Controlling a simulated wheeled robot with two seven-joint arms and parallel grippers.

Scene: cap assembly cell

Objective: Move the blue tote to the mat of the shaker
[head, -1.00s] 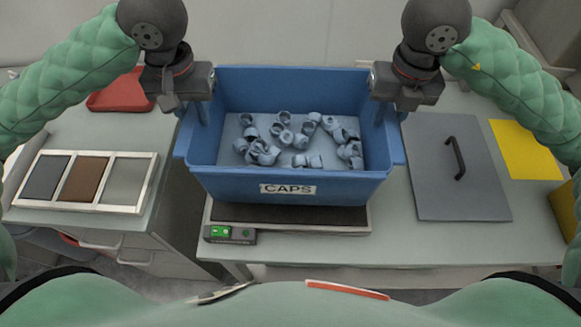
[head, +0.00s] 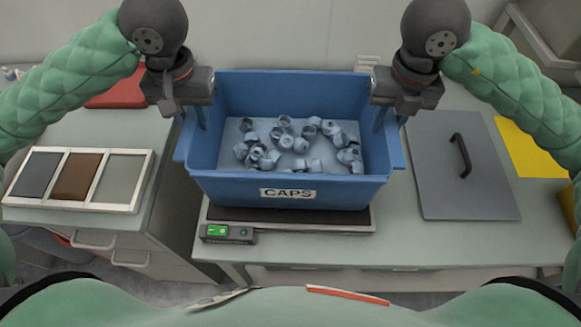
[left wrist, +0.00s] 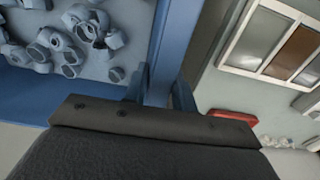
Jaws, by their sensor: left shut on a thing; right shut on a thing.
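The blue tote (head: 240,188), labelled CAPS, is upright and holds many grey-blue caps (head: 290,140). My left gripper (head: 202,116) is shut on its left wall. In the left wrist view my left fingers (left wrist: 160,92) straddle the tote's rim (left wrist: 165,45). My right gripper (head: 380,118) is shut on its right wall. Below the tote is a low device, seemingly the shaker (head: 229,234), with a green lit display. Its dark mat (head: 300,219) shows only along the front; the tote hides the rest. I cannot tell whether the tote's underside touches the mat.
A grey lid or panel with a black handle (head: 440,185) lies right of the tote, beside a yellow sheet (head: 533,148). A framed tray with three panels (head: 122,205) lies on the left counter, with a red tray (head: 115,98) behind it.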

